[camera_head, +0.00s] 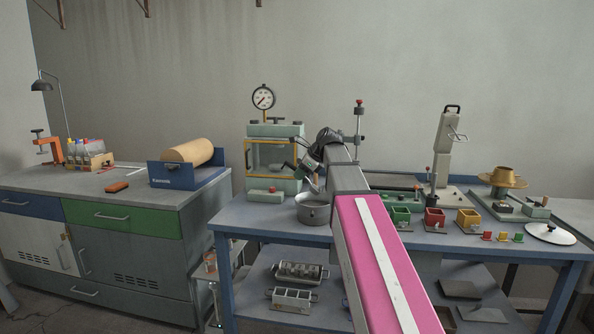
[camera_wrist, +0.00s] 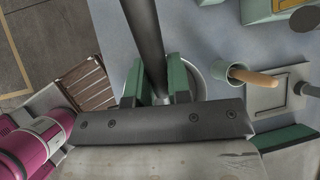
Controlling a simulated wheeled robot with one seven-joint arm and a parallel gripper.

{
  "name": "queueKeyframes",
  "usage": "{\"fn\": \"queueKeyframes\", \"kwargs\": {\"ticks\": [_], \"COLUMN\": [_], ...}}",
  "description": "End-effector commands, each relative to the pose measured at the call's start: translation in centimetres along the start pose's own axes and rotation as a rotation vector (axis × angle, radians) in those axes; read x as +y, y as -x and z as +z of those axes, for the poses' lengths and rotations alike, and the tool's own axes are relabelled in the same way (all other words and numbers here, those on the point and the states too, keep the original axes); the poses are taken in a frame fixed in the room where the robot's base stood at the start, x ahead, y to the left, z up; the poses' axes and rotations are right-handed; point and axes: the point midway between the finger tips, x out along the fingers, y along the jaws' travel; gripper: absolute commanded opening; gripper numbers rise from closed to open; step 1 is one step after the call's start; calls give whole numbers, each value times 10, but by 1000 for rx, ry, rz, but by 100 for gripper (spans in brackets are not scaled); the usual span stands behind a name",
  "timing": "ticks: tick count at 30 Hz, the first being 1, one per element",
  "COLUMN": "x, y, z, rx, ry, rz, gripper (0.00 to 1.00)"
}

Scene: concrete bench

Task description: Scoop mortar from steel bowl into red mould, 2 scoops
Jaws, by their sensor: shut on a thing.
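The steel bowl (camera_head: 314,214) stands on the blue bench in the head view, left of my arm. My gripper (camera_head: 308,168) is above it, tilted downward. In the wrist view my gripper (camera_wrist: 158,88) is shut on a dark rod-like handle (camera_wrist: 150,35), which I take for the scoop's. A pale round rim, probably the bowl's (camera_wrist: 207,92), shows partly behind the fingers. The bowl's contents and whether the scoop carries mortar cannot be made out. The red mould (camera_head: 434,221) sits right of my arm, between the green mould (camera_head: 401,219) and the yellow mould (camera_head: 469,222).
A press with a gauge (camera_head: 273,160) stands behind the bowl. A column stand (camera_head: 444,150) rises behind the moulds. Small coloured pieces (camera_head: 502,237) and a white disc (camera_head: 550,234) lie at the right. The wrist view shows a green cup with a wooden handle (camera_wrist: 254,77).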

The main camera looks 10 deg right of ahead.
Motion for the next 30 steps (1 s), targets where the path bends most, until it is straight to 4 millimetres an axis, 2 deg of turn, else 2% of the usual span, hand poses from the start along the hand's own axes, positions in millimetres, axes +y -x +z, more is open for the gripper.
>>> {"fn": "queueKeyframes", "kwargs": {"ticks": [5,21,30], "x": [2,9,10], "y": [-3,-42,-51], "z": [-12,-44,-51], "rx": [-108,-139,-148], "ry": [-24,-30,-30], "rz": [0,1,0], "gripper": [0,0,0]}}
